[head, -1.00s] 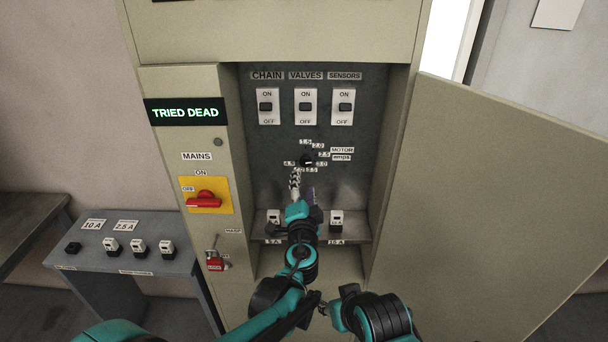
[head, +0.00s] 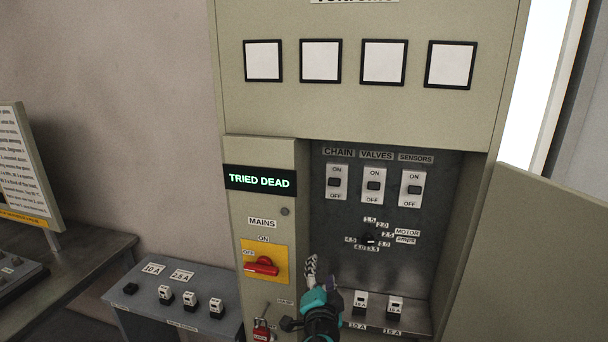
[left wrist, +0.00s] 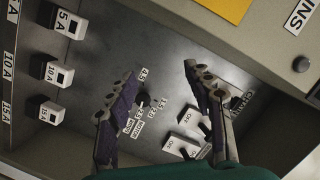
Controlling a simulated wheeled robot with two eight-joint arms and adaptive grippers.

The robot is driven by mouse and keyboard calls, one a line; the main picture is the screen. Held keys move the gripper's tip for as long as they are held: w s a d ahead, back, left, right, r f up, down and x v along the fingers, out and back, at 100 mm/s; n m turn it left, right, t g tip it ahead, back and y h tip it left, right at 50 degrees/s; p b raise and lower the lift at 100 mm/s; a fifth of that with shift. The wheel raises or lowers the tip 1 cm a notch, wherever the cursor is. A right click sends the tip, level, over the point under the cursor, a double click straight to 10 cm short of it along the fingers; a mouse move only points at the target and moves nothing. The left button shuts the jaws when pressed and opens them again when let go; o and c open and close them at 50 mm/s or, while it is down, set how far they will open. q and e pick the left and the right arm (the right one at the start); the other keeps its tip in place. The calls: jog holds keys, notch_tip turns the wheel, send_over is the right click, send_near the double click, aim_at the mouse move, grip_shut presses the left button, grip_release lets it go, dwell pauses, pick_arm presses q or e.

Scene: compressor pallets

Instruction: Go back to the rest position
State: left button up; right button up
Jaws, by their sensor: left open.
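My left gripper (head: 322,275) is at the lower middle of the head view, in front of the left part of the open cabinet bay. It is open and empty; both fingers show apart in the left wrist view (left wrist: 160,76). The motor amps dial (head: 368,239) is up and to the right of it, apart from the fingers. The dial also shows between the fingers in the left wrist view (left wrist: 142,100). Two fuses (head: 360,305) (head: 394,309) show on the shelf to its right. My right gripper is out of view.
The red mains switch (head: 262,265) and red padlock (head: 261,332) are on the panel left of the bay. The display (head: 260,179) reads TRIED DEAD. The cabinet door (head: 540,260) stands open at right. A grey fuse table (head: 215,325) and a dark table (head: 80,265) are at left.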

pick_arm(q)
jog(key=s+a+f+n+g+y, duration=0.2)
jog(key=s+a+n, duration=0.15)
jog(key=a, duration=0.55)
jog(key=s+a+f+n+g+y, duration=0.2)
jog(key=s+a+n, duration=0.15)
jog(key=a, duration=0.65)
jog(key=s+a+f+n+g+h, duration=0.1)
jog(key=s+f, duration=0.3)
jog(key=s, duration=0.5)
jog(key=s+a+f+n+g+h+b, duration=0.1)
jog(key=s+a+f+n+g, duration=0.2)
jog(key=s, duration=0.6)
notch_tip(320, 180, down, 2)
jog(key=shift+a+f+n+g, duration=0.1)
jog(key=shift+a+n+g, duration=0.2)
jog(key=shift+a+g, duration=0.5)
jog(key=shift+s, duration=0.25)
jog(key=shift+c, duration=0.3)
